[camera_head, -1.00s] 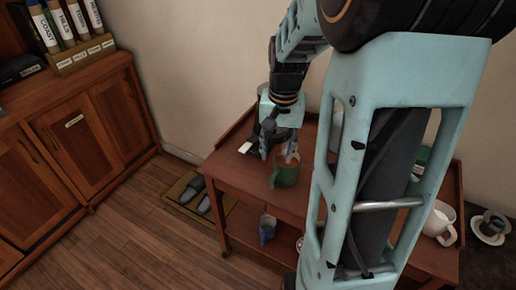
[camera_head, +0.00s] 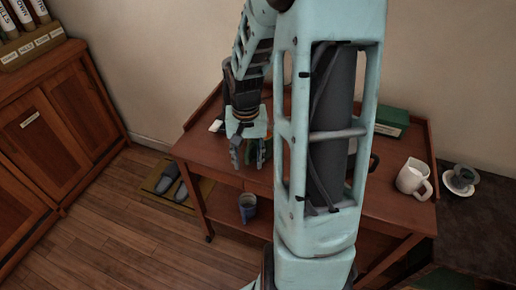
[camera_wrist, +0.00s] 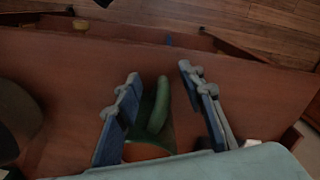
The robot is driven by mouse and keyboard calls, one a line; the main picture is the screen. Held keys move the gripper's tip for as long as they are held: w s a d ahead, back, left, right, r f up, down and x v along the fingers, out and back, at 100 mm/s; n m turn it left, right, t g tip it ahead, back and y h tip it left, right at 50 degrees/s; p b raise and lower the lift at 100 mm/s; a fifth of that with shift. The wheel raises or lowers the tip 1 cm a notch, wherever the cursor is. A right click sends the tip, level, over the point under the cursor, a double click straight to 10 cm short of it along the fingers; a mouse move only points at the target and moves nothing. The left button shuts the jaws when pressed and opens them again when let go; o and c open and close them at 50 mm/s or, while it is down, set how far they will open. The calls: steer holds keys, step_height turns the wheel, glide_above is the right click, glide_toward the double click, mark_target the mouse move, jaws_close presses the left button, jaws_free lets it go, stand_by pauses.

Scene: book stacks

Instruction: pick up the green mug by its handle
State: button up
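The green mug (camera_head: 251,157) stands on the upper top of the wooden cart (camera_head: 205,150), mostly hidden behind my gripper (camera_head: 248,160) in the head view. In the wrist view the mug (camera_wrist: 134,133) shows an orange inside, and its green handle (camera_wrist: 159,103) points away from my palm. My gripper (camera_wrist: 158,76) is open there, with one blue-grey finger on each side of the handle. Gaps show between the fingers and the handle, wider on the right. I cannot tell how deep the fingers reach.
A white mug (camera_head: 413,178) and a green box (camera_head: 391,121) stand at the cart's right. A blue mug (camera_head: 247,207) is on the lower shelf. A cup on a saucer (camera_head: 460,180) sits on a dark surface at right. Slippers (camera_head: 171,180) lie on a floor mat.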

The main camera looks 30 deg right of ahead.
steer(key=shift+f, duration=0.1)
steer(key=shift+c, duration=0.2)
jaws_close()
steer(key=shift+w, duration=0.1)
